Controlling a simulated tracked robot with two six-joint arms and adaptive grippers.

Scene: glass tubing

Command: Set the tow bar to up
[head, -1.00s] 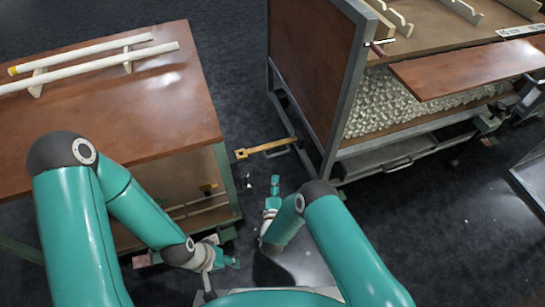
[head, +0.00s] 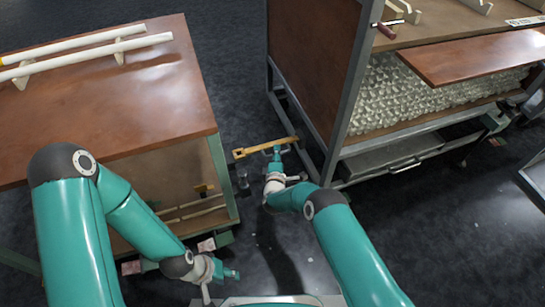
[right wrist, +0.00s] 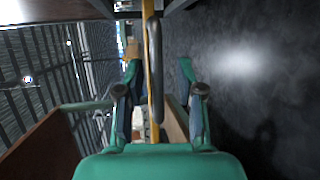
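The tow bar is a flat yellow bar (head: 262,149) low beside the brown cart, lying roughly level and reaching left toward the other cart. A grey looped handle (right wrist: 155,70) runs along it in the right wrist view, where the yellow bar (right wrist: 149,45) also shows. My right gripper (head: 275,153) is at the bar's near side. In the right wrist view its two fingers (right wrist: 160,72) are spread, with the bar and handle between them in the picture; I cannot tell whether they touch. My left gripper (head: 232,273) is low at the left, away from the bar; its fingers are too small to read.
A brown-topped cart (head: 150,110) with white tubes (head: 95,50) stands at the left. The cart (head: 310,70) with the bar holds a bin of clear glass pieces (head: 400,95) and an overhanging board (head: 470,58). Dark floor (head: 430,230) is open at the lower right.

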